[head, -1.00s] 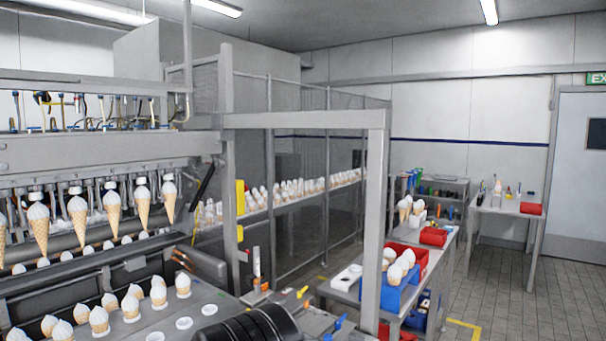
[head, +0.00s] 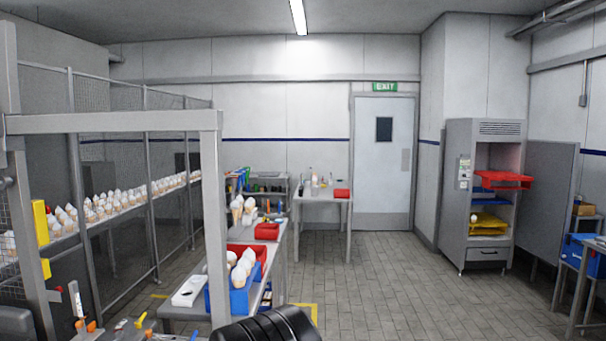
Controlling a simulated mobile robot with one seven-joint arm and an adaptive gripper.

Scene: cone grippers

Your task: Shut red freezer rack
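The freezer (head: 453,205) is a grey upright cabinet with open shelves, standing against the back wall at the right of the head view. Its red rack (head: 503,179) sticks out at the front, pulled out to the right beyond the cabinet's side. A blue rack and a yellow rack (head: 488,224) sit below it inside the cabinet. A black rounded part of my own arm shows at the bottom centre. My gripper's fingers are not in view.
A metal frame and mesh fence stand at the left. A table (head: 184,315) with blue and red bins (head: 238,298) of cones is at centre left. A grey panel (head: 548,200) and a right-hand table flank the freezer. Tiled floor (head: 390,280) before it is clear.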

